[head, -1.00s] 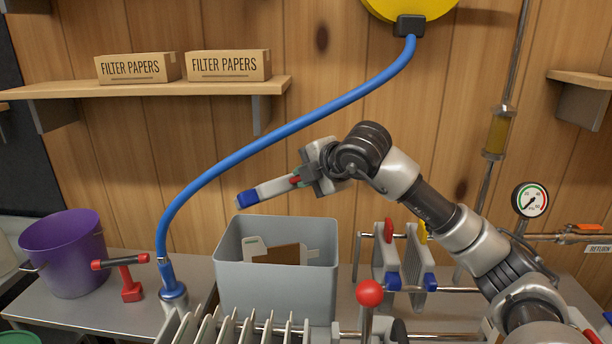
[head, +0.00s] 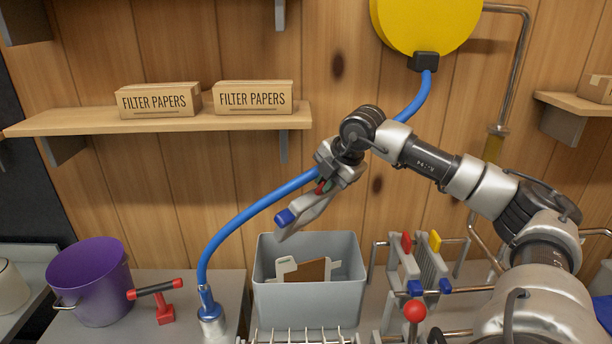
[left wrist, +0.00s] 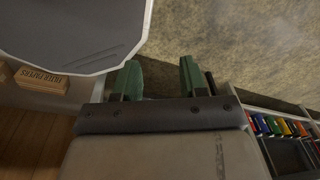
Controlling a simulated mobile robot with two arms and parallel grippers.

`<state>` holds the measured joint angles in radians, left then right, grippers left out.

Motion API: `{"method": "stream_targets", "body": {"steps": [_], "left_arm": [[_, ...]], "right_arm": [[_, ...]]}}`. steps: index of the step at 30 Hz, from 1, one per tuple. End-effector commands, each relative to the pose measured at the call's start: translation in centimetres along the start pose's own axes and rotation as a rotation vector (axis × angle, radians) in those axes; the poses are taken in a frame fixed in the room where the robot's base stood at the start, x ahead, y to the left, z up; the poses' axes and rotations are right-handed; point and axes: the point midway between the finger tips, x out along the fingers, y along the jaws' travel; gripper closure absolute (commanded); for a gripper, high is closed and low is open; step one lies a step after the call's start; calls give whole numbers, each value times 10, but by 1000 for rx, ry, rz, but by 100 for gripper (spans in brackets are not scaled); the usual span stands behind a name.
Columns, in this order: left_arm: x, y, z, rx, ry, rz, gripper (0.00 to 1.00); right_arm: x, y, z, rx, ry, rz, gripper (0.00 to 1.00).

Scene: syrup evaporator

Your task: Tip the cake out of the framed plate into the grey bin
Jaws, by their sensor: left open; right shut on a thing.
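My right gripper (head: 325,186) is shut on a framed plate (head: 309,210), a narrow grey shape with a blue end. The plate hangs tilted down to the left above the grey bin (head: 308,303), apart from it. Its flat face is seen nearly edge-on, so I cannot tell whether cake clings to it. Inside the bin a brown slab (head: 312,271), perhaps cake, leans beside a pale cut-out piece (head: 285,268). My left gripper (left wrist: 160,80) shows in the left wrist view with green fingers apart and nothing between them; it is not in the head view.
More framed plates (head: 425,270) hang on rails right of the bin, by a red-knobbed lever (head: 415,311). A blue hose (head: 240,220) runs behind the held plate. A purple bucket (head: 90,283) and red-black tool (head: 163,312) stand left. A shelf holds filter paper boxes (head: 253,97).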

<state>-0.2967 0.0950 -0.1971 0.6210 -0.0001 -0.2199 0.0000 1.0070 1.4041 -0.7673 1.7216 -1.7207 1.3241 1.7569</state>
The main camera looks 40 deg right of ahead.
Motion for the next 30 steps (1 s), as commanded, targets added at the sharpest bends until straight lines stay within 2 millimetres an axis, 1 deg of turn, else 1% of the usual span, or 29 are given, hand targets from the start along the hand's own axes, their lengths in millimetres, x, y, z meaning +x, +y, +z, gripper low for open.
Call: {"method": "stream_targets", "body": {"steps": [1,5,9,30], "left_arm": [[-4,4,-1,-2,0,5,58],[-12,13,-3,-6,2,17,58],[-26,19,-3,-5,1,25,58],[-105,8,-8,-3,-3,15,58]], "right_arm": [[-4,1,2,3,0,-2,100],[-6,4,3,4,2,-17,100],[-8,9,3,4,2,-44,100],[-8,38,2,4,3,-250,100]]}}
